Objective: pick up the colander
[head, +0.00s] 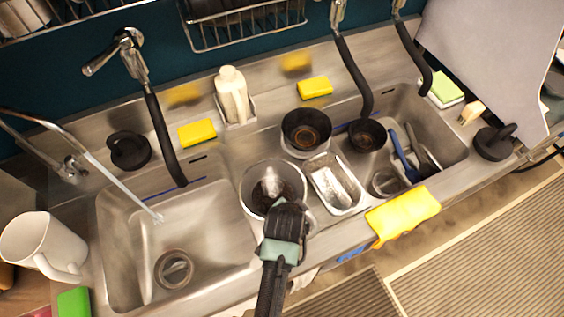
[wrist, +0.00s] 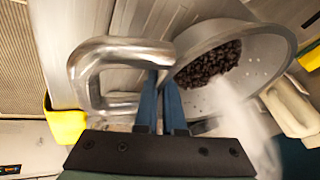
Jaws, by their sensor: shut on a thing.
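The colander (head: 247,187) is a round metal bowl with a perforated wall, over the divider area right of the left sink basin. It holds dark beans, and a blurred white plume shows over it. In the wrist view the colander (wrist: 272,62) shows its holes, the beans and a thick U-shaped metal handle (wrist: 112,47). My gripper (head: 284,208) is at the colander's near side in the head view. In the wrist view the blue fingers of my gripper (wrist: 166,85) are closed at the handle beside the rim. The fingertips are partly hidden. Whether the colander touches the surface below is unclear.
A rectangular metal pan (head: 322,186) stands close right of the colander. A yellow cloth (head: 403,214) hangs over the front edge. The left basin (head: 150,235) is mostly empty. A black faucet hose (head: 163,140) hangs behind.

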